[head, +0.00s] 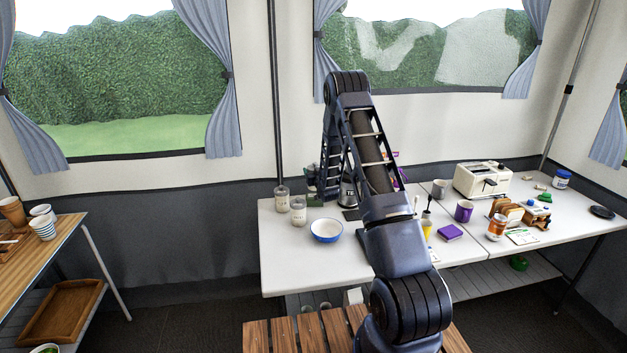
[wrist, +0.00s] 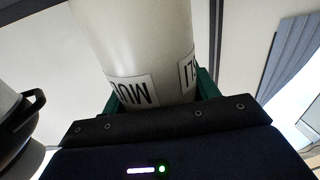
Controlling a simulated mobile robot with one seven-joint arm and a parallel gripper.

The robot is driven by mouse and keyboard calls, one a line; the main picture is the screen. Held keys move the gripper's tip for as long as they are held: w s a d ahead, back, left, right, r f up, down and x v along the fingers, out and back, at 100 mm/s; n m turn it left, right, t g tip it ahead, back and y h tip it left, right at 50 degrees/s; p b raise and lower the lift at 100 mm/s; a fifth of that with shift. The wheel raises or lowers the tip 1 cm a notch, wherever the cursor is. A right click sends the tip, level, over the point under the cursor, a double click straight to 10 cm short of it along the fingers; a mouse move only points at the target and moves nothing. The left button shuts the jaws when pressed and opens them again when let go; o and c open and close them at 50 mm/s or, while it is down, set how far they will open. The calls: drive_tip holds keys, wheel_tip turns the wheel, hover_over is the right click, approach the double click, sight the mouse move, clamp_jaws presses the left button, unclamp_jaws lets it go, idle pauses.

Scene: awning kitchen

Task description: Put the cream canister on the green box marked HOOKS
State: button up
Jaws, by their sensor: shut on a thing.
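The cream canister (wrist: 135,40) fills the middle of the wrist view, with white labels whose black letters show in part. My gripper (wrist: 160,92) is shut on it. A dark green piece shows on each side of the canister; I cannot tell whether these are my fingers or the green box. I cannot make out the HOOKS marking in either view. A small dark green block (head: 313,200) stands beside the kettle, too small to identify.
A silver kettle (head: 348,194) stands close by; a pale vessel with a black handle (wrist: 18,115) shows at the wrist view's left. A toaster (head: 483,180) and mugs stand at right.

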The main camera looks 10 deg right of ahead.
drive_tip(key=shift+f, duration=2.05)
drive_tip(key=shift+f, duration=0.15)
drive_tip(key=o, duration=1.1)
drive_tip(key=shift+o, duration=0.2)
